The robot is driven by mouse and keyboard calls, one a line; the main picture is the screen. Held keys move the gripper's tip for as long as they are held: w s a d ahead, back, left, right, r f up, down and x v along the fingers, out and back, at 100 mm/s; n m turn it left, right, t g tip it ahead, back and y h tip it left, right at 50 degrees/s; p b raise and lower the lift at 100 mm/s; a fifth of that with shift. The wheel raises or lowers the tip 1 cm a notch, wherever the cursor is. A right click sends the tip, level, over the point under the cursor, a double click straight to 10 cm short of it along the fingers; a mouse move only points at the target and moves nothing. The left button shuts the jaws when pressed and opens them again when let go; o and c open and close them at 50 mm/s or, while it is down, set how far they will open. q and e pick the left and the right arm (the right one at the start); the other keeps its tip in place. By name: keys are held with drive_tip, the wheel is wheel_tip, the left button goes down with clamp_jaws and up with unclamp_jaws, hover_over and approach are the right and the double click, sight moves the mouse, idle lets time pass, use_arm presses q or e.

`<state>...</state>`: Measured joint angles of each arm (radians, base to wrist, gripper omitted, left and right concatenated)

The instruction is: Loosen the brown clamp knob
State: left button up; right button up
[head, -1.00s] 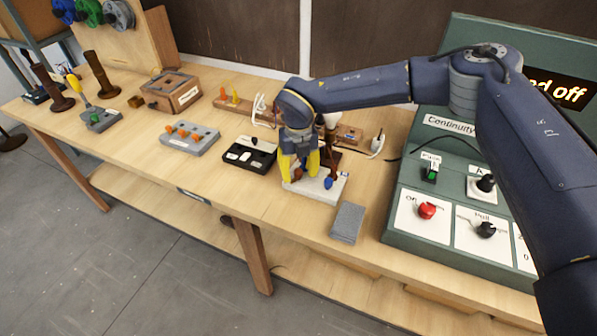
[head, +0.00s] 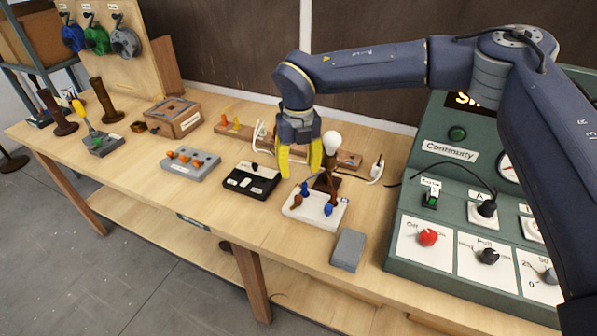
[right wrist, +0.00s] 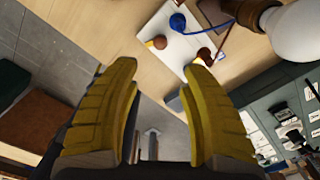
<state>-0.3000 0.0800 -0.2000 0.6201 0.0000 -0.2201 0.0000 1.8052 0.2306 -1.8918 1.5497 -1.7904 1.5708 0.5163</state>
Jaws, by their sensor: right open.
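A brown clamp knob (head: 297,200) stands on the front left of a white base plate (head: 311,221). A blue knob (head: 328,209) is to its right and another blue knob (head: 304,188) is behind it. The lamp's brown stand and white bulb (head: 331,143) rise at the back of the plate. My right gripper (head: 300,172), with yellow fingers, is open and empty above the plate's back left, clear of the knobs. In the right wrist view brown knobs (right wrist: 205,56) (right wrist: 158,42) and a blue knob (right wrist: 178,22) show beyond the open fingers (right wrist: 150,110). My left gripper is not in view.
A black tray (head: 250,181) stands left of the plate and a grey block (head: 348,250) in front right. The green continuity tester (head: 455,215) fills the right side. A white plug (head: 377,168) and cord lie behind. Bare wood shows in front of the tray.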

idle(0.3)
wheel_tip(320, 180, up, 4)
drive_tip(key=r+m, duration=0.1)
drive_tip(key=m, duration=0.4)
hover_over(298, 197)
wheel_tip(298, 197, down, 17)
drive_tip(key=shift+r, duration=0.1)
idle(0.8)
drive_tip(key=shift+c, duration=0.2)
drive_tip(key=shift+n, duration=0.3)
clamp_jaws()
